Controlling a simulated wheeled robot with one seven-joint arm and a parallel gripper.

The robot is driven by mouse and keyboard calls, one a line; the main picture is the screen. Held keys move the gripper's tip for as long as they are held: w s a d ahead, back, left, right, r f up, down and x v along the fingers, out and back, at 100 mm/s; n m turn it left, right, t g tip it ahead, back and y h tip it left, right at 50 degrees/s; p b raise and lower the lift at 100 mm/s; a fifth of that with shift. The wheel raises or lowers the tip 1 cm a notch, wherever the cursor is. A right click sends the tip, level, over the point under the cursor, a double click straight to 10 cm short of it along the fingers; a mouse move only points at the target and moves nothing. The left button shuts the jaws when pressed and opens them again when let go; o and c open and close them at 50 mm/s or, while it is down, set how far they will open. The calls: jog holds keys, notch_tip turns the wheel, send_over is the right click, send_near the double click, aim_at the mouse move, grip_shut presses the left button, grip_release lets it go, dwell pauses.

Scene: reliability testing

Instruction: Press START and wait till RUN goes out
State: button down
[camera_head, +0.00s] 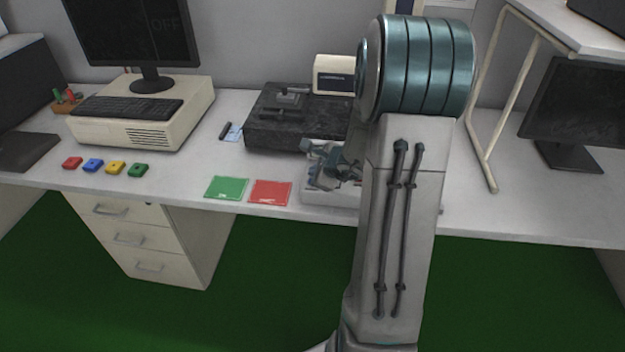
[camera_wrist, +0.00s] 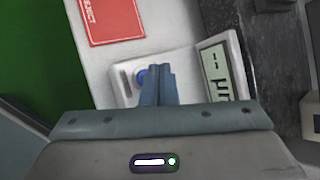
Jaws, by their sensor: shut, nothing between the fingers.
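A light grey device (camera_head: 328,196) stands near the desk's front edge, partly hidden by my arm and gripper. A display (camera_wrist: 217,74) on the device shows dark segment characters turned sideways, partly cut off by my gripper. In the head view, my gripper (camera_head: 318,182) is above the device. No START label is readable.
A green card (camera_head: 226,188) and a red card (camera_head: 270,193) lie left of the device. A dark fixture block (camera_head: 290,125) is behind it. Several coloured blocks (camera_head: 115,168) lie further left, before a beige computer (camera_head: 150,125). The monitor (camera_head: 130,30) reads OFF.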

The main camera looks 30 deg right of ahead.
notch_tip(320, 180, up, 5)
jog(key=p, duration=0.3)
jog(key=shift+f, duration=0.2)
dwell(0.6)
jog(key=s+a+r+n+g+y, duration=0.2)
jog(key=s+a+r+n, duration=0.25)
jog(key=a+n, duration=0.35)
jog(key=s+a+r+n+g+y, duration=0.2)
jog(key=s+a+r+n, duration=0.3)
jog(key=a, duration=0.4)
jog(key=s+d+r+n+g+h, duration=0.1)
jog(key=s+n+h, duration=0.4)
jog(key=s+n, duration=0.7)
jog(key=shift+s+r+g, duration=0.35)
jog(key=shift+s+g, duration=0.35)
jog(key=shift+s, duration=0.55)
